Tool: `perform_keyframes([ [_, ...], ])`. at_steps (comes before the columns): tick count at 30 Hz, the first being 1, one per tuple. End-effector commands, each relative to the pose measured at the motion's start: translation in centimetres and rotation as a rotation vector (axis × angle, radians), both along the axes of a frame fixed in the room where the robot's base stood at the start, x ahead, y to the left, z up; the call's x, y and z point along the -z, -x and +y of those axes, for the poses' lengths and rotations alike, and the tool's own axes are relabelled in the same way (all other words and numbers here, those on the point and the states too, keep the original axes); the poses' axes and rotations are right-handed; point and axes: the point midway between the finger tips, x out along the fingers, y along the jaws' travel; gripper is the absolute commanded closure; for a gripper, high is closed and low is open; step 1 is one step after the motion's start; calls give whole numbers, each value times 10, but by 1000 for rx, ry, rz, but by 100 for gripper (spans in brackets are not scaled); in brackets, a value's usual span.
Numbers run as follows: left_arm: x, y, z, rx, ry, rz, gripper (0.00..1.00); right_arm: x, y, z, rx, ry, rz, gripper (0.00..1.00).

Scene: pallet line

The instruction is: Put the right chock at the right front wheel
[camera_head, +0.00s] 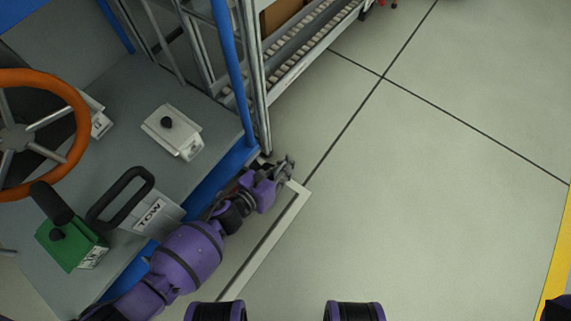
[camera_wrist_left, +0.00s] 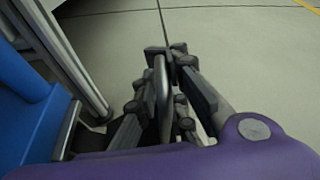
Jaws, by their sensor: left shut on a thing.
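My left gripper (camera_head: 287,168) reaches past the blue edge of the cart, low beside the foot of a metal post. In the left wrist view my left gripper (camera_wrist_left: 168,62) is shut on a grey rounded bar (camera_wrist_left: 162,92), like a handle, between its fingers. What hangs below this bar is hidden by the fingers and the purple wrist, so I cannot make out a chock body. The right front wheel is not clearly visible; only dark shapes show under the cart's corner. My right gripper is not in view.
The cart deck (camera_head: 100,150) carries an orange steering wheel (camera_head: 72,95), a white box with a black knob (camera_head: 172,132), a green box (camera_head: 70,243) and a TOW lever (camera_head: 150,214). A pale strip (camera_head: 262,248) lies beside the cart. A roller conveyor (camera_head: 310,45) stands behind. Floor rightward is clear.

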Motion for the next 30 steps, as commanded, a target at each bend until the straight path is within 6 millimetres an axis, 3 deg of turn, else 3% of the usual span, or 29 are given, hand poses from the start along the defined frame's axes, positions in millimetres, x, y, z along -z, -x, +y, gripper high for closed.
perform_keyframes([
  [7,4,-1,0,1,1,-2,100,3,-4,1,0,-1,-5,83],
  [8,5,0,0,0,0,-1,90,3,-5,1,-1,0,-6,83],
  [13,5,0,0,0,-1,-1,68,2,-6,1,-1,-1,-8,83],
  [23,4,0,0,0,-1,-1,68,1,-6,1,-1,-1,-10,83],
  [29,-12,0,0,1,-2,-3,68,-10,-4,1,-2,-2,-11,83],
  [30,-12,10,8,-1,-3,2,68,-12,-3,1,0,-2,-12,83],
])
